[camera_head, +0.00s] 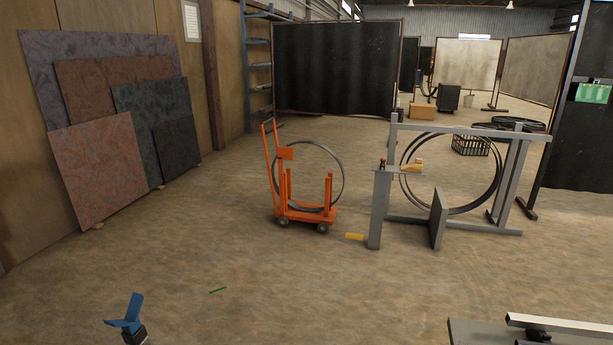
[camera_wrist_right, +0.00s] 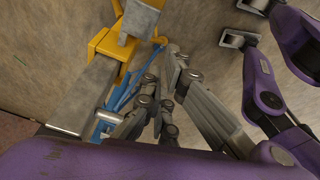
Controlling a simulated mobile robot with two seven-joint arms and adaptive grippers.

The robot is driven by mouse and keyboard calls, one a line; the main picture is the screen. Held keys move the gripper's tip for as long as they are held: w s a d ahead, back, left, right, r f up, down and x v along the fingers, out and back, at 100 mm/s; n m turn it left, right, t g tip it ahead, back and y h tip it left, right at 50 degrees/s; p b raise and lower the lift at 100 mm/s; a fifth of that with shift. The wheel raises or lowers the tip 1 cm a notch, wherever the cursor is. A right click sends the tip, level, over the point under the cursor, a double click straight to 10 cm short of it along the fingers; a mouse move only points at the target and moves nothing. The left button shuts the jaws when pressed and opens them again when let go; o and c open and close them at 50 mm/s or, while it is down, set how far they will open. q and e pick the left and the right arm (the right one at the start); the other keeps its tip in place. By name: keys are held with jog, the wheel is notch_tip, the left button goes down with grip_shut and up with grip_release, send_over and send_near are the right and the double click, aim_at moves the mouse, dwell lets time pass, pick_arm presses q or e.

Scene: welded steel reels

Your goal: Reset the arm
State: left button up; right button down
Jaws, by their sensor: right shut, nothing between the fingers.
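My right gripper (camera_wrist_right: 175,65) shows in the right wrist view. Its grey jointed fingers are closed together with nothing between them. Purple arm links of mine show along the bottom and at the right of that view. Beside the fingers, to their left, are a blue metal piece (camera_wrist_right: 122,92) and a yellow bracket (camera_wrist_right: 108,42) with grey metal parts. I cannot tell whether the fingers touch the blue piece. Neither gripper shows in the head view, and I cannot make out my left gripper in either view.
An orange cart (camera_head: 303,214) carries a steel ring (camera_head: 342,172). A grey frame (camera_head: 510,178) with large rings stands to its right. A blue V-shaped piece (camera_head: 126,322) stands at the bottom left, and a table edge (camera_head: 480,332) at the bottom right. The floor between is mostly clear.

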jog(key=s+m+t, duration=0.4)
jog(key=s+m, duration=0.4)
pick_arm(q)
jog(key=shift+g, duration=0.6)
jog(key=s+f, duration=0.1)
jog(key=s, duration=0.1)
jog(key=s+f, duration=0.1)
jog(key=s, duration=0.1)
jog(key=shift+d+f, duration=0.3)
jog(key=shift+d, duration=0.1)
pick_arm(e)
jog(key=s+d+r+m+t+h, duration=0.2)
jog(key=s+d+r+m+t, duration=0.1)
jog(key=s+d+r+m, duration=0.3)
jog(key=s+d+m, duration=0.2)
jog(key=d, duration=0.1)
jog(key=shift+s+d+r+m+t+h, duration=0.2)
jog(key=shift+d+m+t+h, duration=0.1)
jog(key=shift+d+m+h, duration=0.1)
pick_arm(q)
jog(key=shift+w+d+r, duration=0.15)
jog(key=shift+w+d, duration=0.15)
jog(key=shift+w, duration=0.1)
pick_arm(e)
jog(key=shift+a, duration=0.1)
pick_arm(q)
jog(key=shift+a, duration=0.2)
